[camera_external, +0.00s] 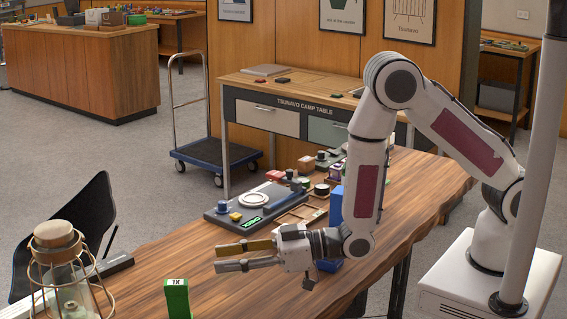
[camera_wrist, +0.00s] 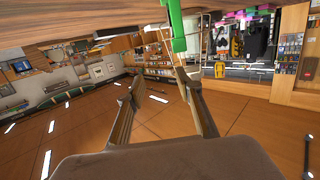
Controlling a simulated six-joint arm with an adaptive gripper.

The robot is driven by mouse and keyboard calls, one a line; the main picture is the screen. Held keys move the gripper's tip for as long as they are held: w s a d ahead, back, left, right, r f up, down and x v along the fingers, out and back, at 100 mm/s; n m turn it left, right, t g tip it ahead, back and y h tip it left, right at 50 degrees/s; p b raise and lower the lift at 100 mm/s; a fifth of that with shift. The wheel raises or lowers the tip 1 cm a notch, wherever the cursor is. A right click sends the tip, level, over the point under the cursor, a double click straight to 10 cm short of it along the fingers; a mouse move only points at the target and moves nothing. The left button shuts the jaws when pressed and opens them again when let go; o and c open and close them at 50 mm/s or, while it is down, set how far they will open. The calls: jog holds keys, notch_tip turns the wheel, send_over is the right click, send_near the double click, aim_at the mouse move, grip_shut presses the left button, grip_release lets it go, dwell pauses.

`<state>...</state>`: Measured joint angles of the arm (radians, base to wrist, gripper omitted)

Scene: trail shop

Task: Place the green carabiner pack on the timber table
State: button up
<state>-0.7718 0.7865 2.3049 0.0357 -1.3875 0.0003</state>
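A green carabiner pack (camera_external: 177,299) with a white label on top stands upright on the live-edge timber table (camera_external: 225,293), near the bottom of the external view. Its lower part is cut off by the frame. A green shape that looks like the pack (camera_wrist: 177,25) also shows at the top of the wrist view, beyond the fingertips. My gripper (camera_external: 217,258) is level above the table, to the right of the pack and apart from it, pointing left. Its two fingers (camera_wrist: 157,80) are spread with nothing between them.
A lantern (camera_external: 62,265) stands left of the pack. A grey tray (camera_external: 240,220) with small items and a blue box (camera_external: 336,205) sit behind my gripper. A camp table (camera_external: 310,115) and a cart (camera_external: 216,150) stand farther back.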

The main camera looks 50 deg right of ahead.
jog(key=w+d+r+m+h, duration=0.2)
jog(key=w+d+r+h, duration=0.25)
jog(key=d+r, duration=0.55)
jog(key=s+d+r+m+g+h, duration=0.1)
jog(key=d+r, duration=0.1)
jog(key=d, duration=0.5)
jog(key=s+d+r+m+g+h, duration=0.1)
jog(key=s+d+r+h, duration=0.1)
jog(key=d, duration=0.6)
jog(key=s+d+r+m+g+h, duration=0.1)
jog(key=s+d+m+g, duration=0.1)
jog(key=s+d, duration=0.7)
jog(key=s+d+r+m+g+h, duration=0.2)
jog(key=s+d, duration=0.7)
jog(key=s, duration=0.6)
jog(key=shift+s+r+g, duration=0.25)
jog(key=shift+s+g, duration=0.05)
